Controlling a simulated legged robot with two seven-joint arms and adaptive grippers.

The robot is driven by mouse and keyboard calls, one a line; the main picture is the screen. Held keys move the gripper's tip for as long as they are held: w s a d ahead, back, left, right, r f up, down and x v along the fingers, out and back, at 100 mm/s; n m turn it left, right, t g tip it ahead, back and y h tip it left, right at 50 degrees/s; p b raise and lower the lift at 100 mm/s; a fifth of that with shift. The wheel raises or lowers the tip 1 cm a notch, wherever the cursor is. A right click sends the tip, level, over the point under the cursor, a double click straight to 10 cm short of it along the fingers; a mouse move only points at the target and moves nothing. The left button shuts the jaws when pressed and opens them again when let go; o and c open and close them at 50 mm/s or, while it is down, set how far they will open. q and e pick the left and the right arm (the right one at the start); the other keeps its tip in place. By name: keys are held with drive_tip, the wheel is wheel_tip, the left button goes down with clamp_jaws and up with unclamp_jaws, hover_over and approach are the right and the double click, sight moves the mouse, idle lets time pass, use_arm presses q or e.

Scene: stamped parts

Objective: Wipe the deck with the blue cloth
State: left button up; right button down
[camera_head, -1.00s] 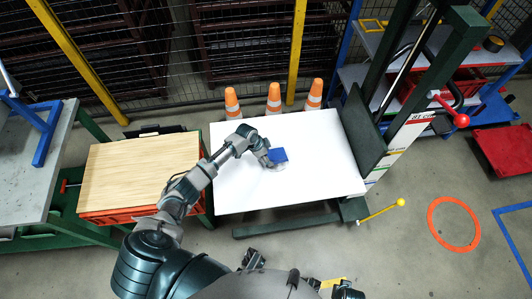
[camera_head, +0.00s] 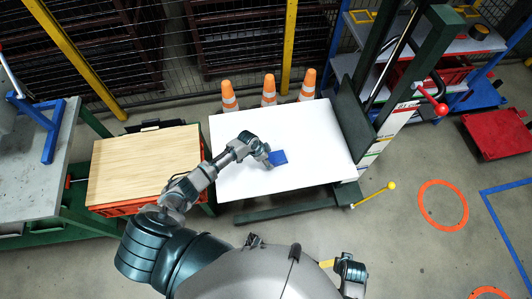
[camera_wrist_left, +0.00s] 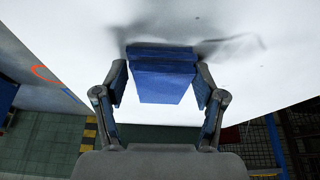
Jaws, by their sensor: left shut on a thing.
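The deck is a white flat top (camera_head: 315,135) on a dark green frame, in the middle of the head view. The blue cloth (camera_head: 279,157) is a folded pad near the middle of the deck. My left gripper (camera_head: 268,160) is at the cloth's left side in the head view. In the left wrist view the blue cloth (camera_wrist_left: 163,80) sits between the two fingers of my left gripper (camera_wrist_left: 162,88), shut on it. The cloth is at the white surface; exact contact cannot be told. A grey smudge or shadow shows beside it.
Several orange cones, one here (camera_head: 269,90), stand behind the deck. A dark upright plate (camera_head: 352,125) and a green mast border its right side. A wooden board (camera_head: 140,165) on an orange crate stands left.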

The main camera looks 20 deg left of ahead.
sight(261, 164)
use_arm(q)
drive_tip(key=shift+s+f, duration=0.1)
drive_tip(key=shift+s, duration=0.2)
drive_tip(key=shift+s+a+r+p, duration=0.1)
drive_tip(key=shift+s+a+p, duration=0.25)
drive_tip(key=shift+a, duration=0.3)
drive_tip(key=shift+s+a+r+p, duration=0.1)
drive_tip(key=shift+s+a+p, duration=0.25)
drive_tip(key=shift+a, duration=0.25)
drive_tip(key=w+a+b, duration=0.1)
drive_tip(key=w+b, duration=0.1)
drive_tip(key=shift+w+a+f+b, duration=0.3)
drive_tip(key=shift+a, duration=0.05)
drive_tip(key=shift+w+a+r, duration=0.15)
drive_tip(key=shift+w+a, duration=0.1)
drive_tip(key=shift+w, duration=0.1)
drive_tip(key=shift+w+a+b, duration=0.65)
drive_tip(key=shift+w+b, duration=0.3)
drive_tip(key=shift+b, duration=0.15)
drive_tip(key=shift+w+a, duration=0.25)
drive_tip(key=shift+w, duration=0.15)
drive_tip(key=shift+w+a+b, duration=0.55)
drive_tip(key=shift+w+b, duration=0.2)
drive_tip(key=shift+b, duration=0.45)
drive_tip(key=shift+w+a+b, duration=0.4)
drive_tip(key=shift+w+b, duration=0.1)
drive_tip(key=shift+w, duration=0.1)
